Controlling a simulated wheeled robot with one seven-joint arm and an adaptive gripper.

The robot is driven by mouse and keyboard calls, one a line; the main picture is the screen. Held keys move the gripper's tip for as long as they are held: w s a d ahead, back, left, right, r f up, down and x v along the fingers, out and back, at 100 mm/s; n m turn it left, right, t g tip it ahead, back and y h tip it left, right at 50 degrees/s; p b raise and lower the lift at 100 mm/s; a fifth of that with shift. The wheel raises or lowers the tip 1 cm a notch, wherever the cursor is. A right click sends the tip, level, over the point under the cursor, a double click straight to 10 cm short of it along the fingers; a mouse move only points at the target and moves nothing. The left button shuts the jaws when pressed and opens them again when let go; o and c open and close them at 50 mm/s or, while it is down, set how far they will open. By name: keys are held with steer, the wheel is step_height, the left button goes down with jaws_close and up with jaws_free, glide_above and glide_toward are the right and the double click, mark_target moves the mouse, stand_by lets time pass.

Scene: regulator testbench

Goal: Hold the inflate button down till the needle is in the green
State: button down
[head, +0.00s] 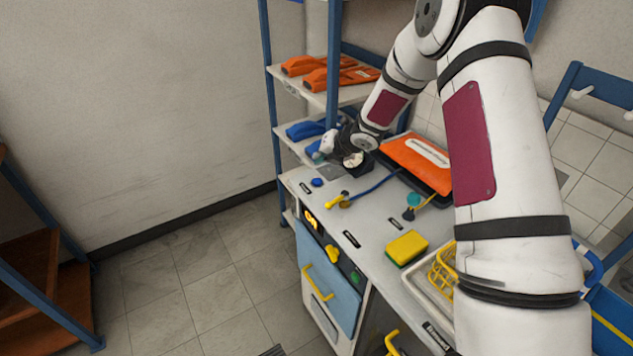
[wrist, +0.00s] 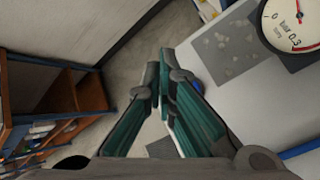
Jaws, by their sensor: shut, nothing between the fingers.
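A round blue button (head: 317,182) sits on the near left corner of the white bench top. In the wrist view the button (wrist: 197,84) is mostly hidden behind my fingers. The white-faced gauge (head: 353,159) stands on a dark block behind it. In the wrist view the gauge (wrist: 292,25) is cut off at the upper right; a red mark shows on its face, but I cannot tell the needle's reading or see a green band. My gripper (head: 318,155) is shut and empty, above the bench's left end. In the wrist view its teal fingertips (wrist: 164,70) are together; contact with the button is not visible.
A yellow-handled valve (head: 338,201) with a blue hose lies right of the button. A teal knob (head: 413,200), a yellow-green sponge (head: 407,248) and an orange case (head: 415,160) are farther right. A shelf with orange tools (head: 340,78) stands behind.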

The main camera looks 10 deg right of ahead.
mark_target(320, 180)
steer(key=shift+f+b, duration=0.65)
steer(key=shift+f, duration=1.75)
steer(key=shift+f, duration=0.1)
steer(key=shift+f, duration=0.3)
steer(key=shift+f+b, duration=0.4)
steer(key=shift+f, duration=0.15)
stand_by(2.6)
steer(key=shift+r+p, duration=0.3)
steer(key=shift+r, duration=0.7)
steer(key=shift+r+p, duration=0.85)
steer(key=shift+r, duration=1.65)
